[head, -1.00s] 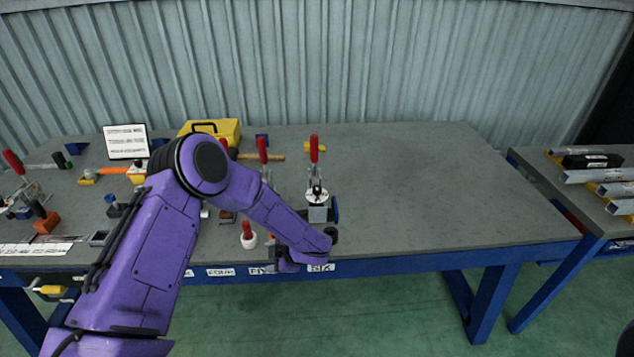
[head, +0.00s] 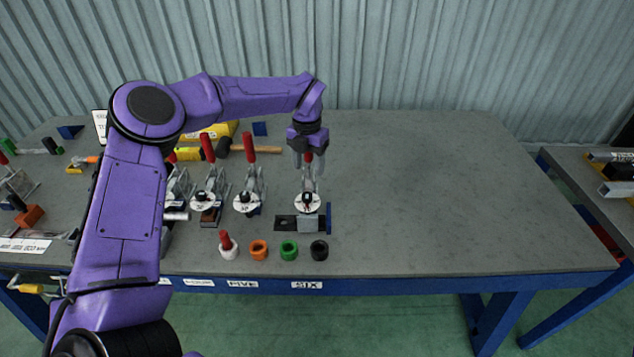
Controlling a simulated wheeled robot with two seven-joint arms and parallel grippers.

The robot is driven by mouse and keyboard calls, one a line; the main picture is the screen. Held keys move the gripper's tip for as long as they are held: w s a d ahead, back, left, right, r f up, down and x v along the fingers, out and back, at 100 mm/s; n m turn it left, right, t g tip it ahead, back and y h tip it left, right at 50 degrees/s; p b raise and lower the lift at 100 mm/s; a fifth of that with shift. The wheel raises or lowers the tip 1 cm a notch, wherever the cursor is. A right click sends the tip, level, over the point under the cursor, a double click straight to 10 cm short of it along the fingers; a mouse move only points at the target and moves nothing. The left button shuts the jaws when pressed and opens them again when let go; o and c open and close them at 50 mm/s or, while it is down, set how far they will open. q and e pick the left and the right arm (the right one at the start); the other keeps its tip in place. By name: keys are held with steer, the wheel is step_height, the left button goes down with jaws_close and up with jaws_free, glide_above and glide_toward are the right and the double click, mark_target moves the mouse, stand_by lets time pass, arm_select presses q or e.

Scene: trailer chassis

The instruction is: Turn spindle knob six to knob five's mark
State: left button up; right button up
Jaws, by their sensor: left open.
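Knob six (head: 307,202) is a dark knob on a white round dial, in front of a clamp at the station above the SIX label (head: 306,285). Knob five (head: 246,202) is a similar dark knob on a white dial to its left, above the FIVE label (head: 242,284). The marks on both dials are too small to read. My left gripper (head: 308,163) points down behind and above knob six, open, its fingers either side of the clamp's red handle. I cannot tell if it touches the handle. My right gripper is out of view.
More red-handled clamps (head: 208,148) stand to the left. A white cup with a red piece (head: 228,247) and orange (head: 258,249), green (head: 289,249) and black (head: 319,249) rings line the front. The bench (head: 440,200) is clear to the right.

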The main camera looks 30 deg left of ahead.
mark_target(308, 193)
arm_select(q)
steer(key=s+f, duration=0.1)
steer(key=f, duration=0.1)
steer(key=s+f+p, duration=0.2)
steer(key=f, duration=0.1)
steer(key=shift+f, duration=0.3)
steer(key=f, duration=0.1)
steer(key=w+f, duration=0.1)
steer(key=w+f+p, duration=0.1)
steer(key=f, duration=0.1)
steer(key=shift+d, duration=0.1)
steer(key=shift+s+r, duration=0.2)
steer(key=shift+s, duration=0.05)
steer(key=shift+s+r, duration=0.15)
steer(key=shift+s, duration=0.1)
steer(key=shift+c, duration=1.2)
steer(key=c, duration=0.8)
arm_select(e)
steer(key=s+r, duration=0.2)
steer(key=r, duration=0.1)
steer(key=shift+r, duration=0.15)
